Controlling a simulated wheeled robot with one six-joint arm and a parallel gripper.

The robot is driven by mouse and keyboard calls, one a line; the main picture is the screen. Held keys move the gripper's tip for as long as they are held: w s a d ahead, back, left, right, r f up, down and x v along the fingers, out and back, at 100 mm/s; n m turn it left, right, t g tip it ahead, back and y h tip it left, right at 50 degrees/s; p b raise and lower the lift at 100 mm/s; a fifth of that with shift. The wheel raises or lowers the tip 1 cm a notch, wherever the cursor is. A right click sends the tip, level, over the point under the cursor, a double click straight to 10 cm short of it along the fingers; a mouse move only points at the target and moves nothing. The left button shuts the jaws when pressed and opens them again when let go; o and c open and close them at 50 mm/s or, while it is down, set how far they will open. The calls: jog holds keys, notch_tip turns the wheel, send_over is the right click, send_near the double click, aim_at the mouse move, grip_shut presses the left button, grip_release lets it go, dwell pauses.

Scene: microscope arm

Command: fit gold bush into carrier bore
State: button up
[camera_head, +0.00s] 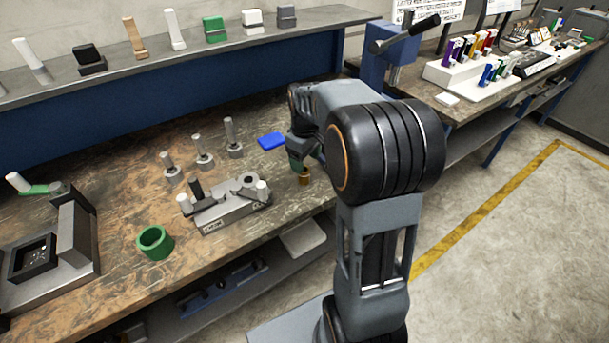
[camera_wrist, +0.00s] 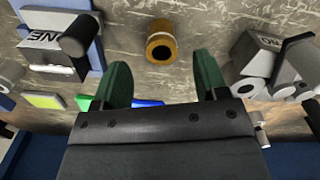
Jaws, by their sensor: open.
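The gold bush (camera_head: 304,178) stands on the bench near its front edge, beside my arm. In the wrist view the bush (camera_wrist: 160,47) shows its dark hole, centred just beyond the fingertips. My gripper (camera_wrist: 161,78) is open, with one green finger to each side of the bush's line and nothing between them. In the head view my gripper (camera_head: 305,160) is close to the bush and partly hidden by my arm. A grey fixture block (camera_head: 232,212), apparently the carrier, sits left of the bush; its round boss (camera_head: 246,181) is on top, but its bore is not clear.
A green ring (camera_head: 154,243) lies left of the block. Several grey posts (camera_head: 203,152) stand behind it. A blue pad (camera_head: 271,141) lies behind the bush. A blue press (camera_head: 388,66) stands at the back right. Bare bench lies between block and bush.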

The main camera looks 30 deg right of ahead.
aim_at(305, 169)
jog(key=shift+a+f, duration=0.1)
jog(key=shift+f, duration=2.3)
jog(key=c, duration=1.1)
jog(key=shift+r, duration=0.15)
jog(key=shift+c, duration=0.2)
